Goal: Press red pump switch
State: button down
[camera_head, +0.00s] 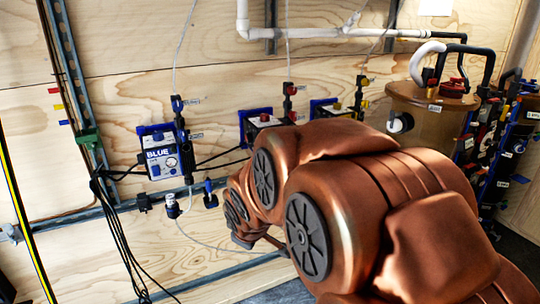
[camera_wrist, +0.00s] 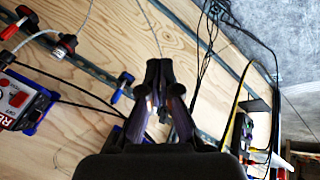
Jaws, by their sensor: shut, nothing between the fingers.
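The red pump box (camera_wrist: 14,104) is at the left edge of the wrist view, cut off by the frame, with "RE" lettering and a red part (camera_wrist: 18,99) on its face. In the head view, a box with a red top (camera_head: 264,119) is on the wall beyond my arm, its lower part hidden. My gripper (camera_wrist: 160,68) is shut and empty in the wrist view, its fingertips together. It is to the right of the red box, apart from it. In the head view my arm hides most of the gripper.
A blue pump box (camera_head: 160,158) is on the plywood wall, left of my arm. A yellow-marked box (camera_head: 331,108) is farther right. A brown tank (camera_head: 430,110) stands at the right. A blue-handled valve (camera_wrist: 122,87) is close left of my fingers. Black cables hang nearby.

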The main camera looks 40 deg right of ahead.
jog(key=w+d+r+n+t+h+b, duration=0.1)
jog(key=w+d+n+t+b, duration=0.2)
jog(key=d, duration=0.4)
jog(key=w+d+n+t+h, duration=0.1)
jog(key=w+d+n+t, duration=0.15)
jog(key=w+d, duration=0.45)
jog(key=s+d+r+n+t+h+b, duration=0.1)
jog(key=s+d+r+n+t+b, duration=0.2)
jog(key=s+d+r+n+t, duration=0.1)
jog(key=d+r+n+t, duration=0.1)
jog(key=d+r+t, duration=0.1)
jog(key=d+t, duration=0.1)
jog(key=shift+d+t, duration=0.35)
jog(key=shift+d, duration=0.25)
jog(key=shift+p, duration=0.35)
jog(key=p+x, duration=0.8)
jog(key=x, duration=0.5)
jog(key=shift+w+d, duration=0.3)
